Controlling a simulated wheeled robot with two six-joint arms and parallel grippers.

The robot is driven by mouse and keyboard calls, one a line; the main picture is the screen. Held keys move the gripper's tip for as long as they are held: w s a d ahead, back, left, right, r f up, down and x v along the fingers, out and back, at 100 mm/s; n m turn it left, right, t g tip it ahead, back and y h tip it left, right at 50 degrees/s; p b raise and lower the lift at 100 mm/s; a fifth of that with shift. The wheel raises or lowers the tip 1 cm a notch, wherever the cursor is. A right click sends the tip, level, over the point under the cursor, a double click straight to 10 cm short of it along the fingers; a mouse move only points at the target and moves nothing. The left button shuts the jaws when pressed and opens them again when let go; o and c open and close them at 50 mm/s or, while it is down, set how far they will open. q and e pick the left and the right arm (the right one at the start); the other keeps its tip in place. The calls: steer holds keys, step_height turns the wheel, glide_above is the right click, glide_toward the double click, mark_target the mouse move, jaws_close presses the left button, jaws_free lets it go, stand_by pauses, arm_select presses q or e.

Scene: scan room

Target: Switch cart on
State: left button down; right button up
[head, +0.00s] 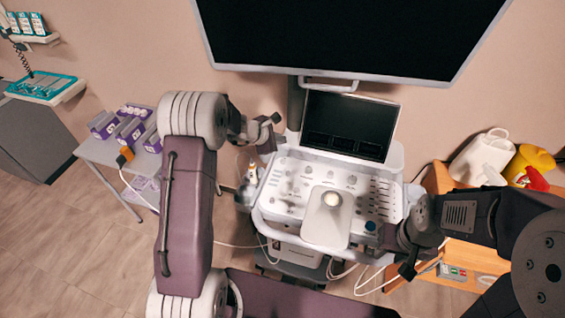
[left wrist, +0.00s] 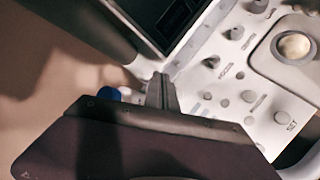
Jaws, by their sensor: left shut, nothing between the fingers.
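The cart (head: 300,190) is a white ultrasound-style console with knobs, buttons and a pale trackball (head: 332,199). Its small screen (head: 349,125) is dark, as is the large monitor (head: 350,30) above. My left gripper (head: 268,128) is at the console's upper left, beside the small screen, shut and empty. The left wrist view shows its finger (left wrist: 160,92) near the panel's edge, with a blue round part (left wrist: 110,94) beside it, partly hidden by the gripper body.
A side table (head: 100,152) with purple-and-white boxes stands at the left. A wooden cabinet (head: 437,178) at the right carries a white jug (head: 482,158) and a yellow container (head: 530,162). White cables hang below the console. Floor at the lower left is clear.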

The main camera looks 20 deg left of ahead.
arm_select(q)
steer(key=b, duration=0.5)
glide_above(281, 162)
step_height(281, 162, down, 7)
steer(key=shift+r, duration=0.1)
steer(key=shift+f+b, duration=0.45)
steer(key=shift+b, duration=0.05)
stand_by(1.1)
steer(key=shift+f+b, duration=0.3)
steer(key=shift+b, duration=0.25)
steer(key=shift+s+f+b, duration=0.1)
steer(key=shift+f+b, duration=0.35)
steer(key=shift+b, duration=0.1)
stand_by(0.5)
steer(key=shift+r, duration=0.1)
steer(key=shift+r+p, duration=0.6)
steer(key=shift+r, duration=0.1)
